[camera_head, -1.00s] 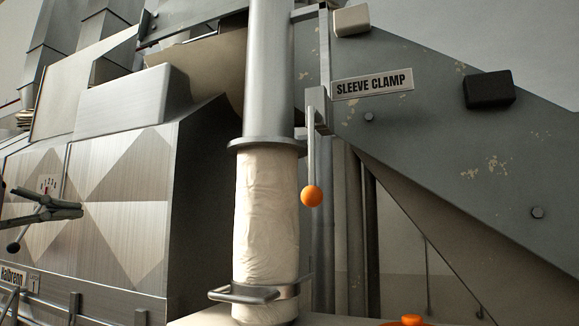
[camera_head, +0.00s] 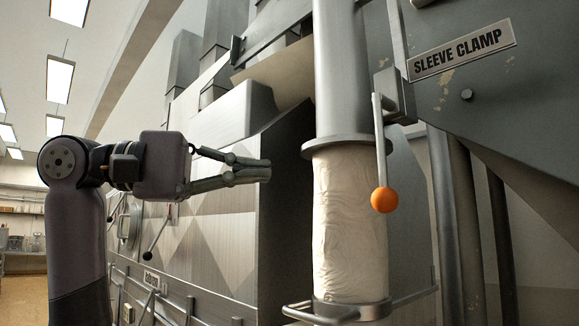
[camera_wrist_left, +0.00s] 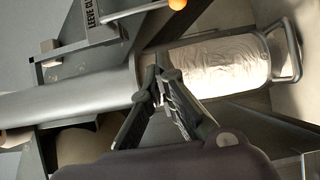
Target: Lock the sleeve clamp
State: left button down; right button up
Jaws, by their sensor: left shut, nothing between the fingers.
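The sleeve clamp lever is a thin metal rod with an orange ball knob (camera_head: 384,200) at its lower end. It hangs down from a grey pivot block (camera_head: 395,96) beside the metal duct, below the "SLEEVE CLAMP" label (camera_head: 462,50). In the left wrist view the orange knob (camera_wrist_left: 178,4) shows at the top edge. My left gripper (camera_head: 268,172) is shut and empty, pointing right, to the left of the white sleeve (camera_head: 348,225) and apart from the knob. Its fingertips also show in the left wrist view (camera_wrist_left: 157,68), in front of the duct collar. My right gripper is not in view.
The duct (camera_head: 342,70) and its flange (camera_head: 350,145) stand between my left gripper and the lever. A metal hoop handle (camera_head: 325,312) surrounds the sleeve's lower end. The patterned dryer body (camera_head: 215,245) lies behind my arm.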

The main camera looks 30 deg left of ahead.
pick_arm(q)
jog(key=p+x, duration=0.1)
jog(key=x, duration=0.3)
jog(key=s+d+p+x, duration=0.1)
jog(key=p+x, duration=0.1)
jog(key=x, duration=0.1)
jog(key=s+p+x, duration=0.1)
jog(key=p+x, duration=0.1)
jog(key=x, duration=0.2)
jog(key=shift+d, duration=0.6)
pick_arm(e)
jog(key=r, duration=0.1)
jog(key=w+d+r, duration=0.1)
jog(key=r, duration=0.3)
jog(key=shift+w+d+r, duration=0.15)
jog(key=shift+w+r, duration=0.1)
pick_arm(q)
jog(key=shift+w, duration=0.15)
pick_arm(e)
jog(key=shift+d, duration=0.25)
